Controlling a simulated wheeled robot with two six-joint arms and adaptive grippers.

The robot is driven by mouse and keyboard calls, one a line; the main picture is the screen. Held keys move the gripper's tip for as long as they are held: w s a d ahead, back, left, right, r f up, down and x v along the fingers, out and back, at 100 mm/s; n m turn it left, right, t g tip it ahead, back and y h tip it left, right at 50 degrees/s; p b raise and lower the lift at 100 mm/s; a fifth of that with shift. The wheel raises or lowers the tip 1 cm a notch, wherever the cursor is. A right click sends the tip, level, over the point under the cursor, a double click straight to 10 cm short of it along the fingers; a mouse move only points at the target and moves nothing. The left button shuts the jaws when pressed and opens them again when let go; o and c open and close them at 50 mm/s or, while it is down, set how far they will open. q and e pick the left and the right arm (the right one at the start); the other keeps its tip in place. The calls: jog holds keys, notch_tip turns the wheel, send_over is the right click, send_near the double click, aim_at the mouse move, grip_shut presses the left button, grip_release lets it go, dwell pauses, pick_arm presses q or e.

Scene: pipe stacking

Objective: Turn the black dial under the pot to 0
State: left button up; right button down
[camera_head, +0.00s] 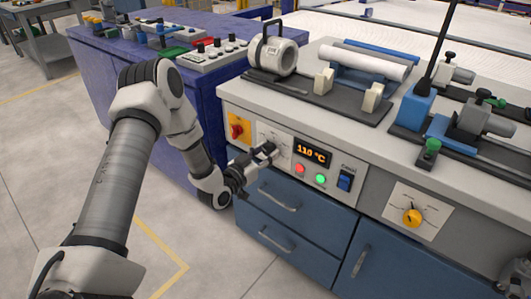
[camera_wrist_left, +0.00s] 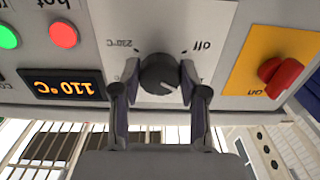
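The black dial (camera_wrist_left: 160,75) sits on a pale plate (camera_wrist_left: 150,22) marked "off" and "230°C", upside down in the left wrist view. A light mark on the dial's face points toward the lower right there. My left gripper (camera_wrist_left: 160,80) has one finger on each side of the dial, and both fingertips appear to touch it. In the head view, my left gripper (camera_head: 262,156) covers most of the dial. A pale cylindrical device with a black handle (camera_head: 277,50) stands on the bench above; I cannot tell if it is the pot.
An orange plate with a red switch (camera_head: 237,130) is beside the dial plate. A display (camera_head: 312,153) reads 110 °C, above red and green buttons (camera_head: 310,174). A yellow dial (camera_head: 412,217) is farther right. Blue drawers (camera_head: 290,205) lie below.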

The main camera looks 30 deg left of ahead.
pick_arm(q)
jog(key=shift+n, duration=0.3)
jog(key=n+b, duration=0.2)
jog(key=n, duration=0.3)
jog(key=shift+n, duration=0.3)
jog(key=n+b, duration=0.1)
jog(key=n, duration=0.4)
jog(key=shift+r+n+b, duration=0.1)
jog(key=shift+n+b, duration=0.2)
jog(key=shift+b, duration=0.05)
jog(key=o, duration=1.1)
jog(key=shift+o, duration=0.2)
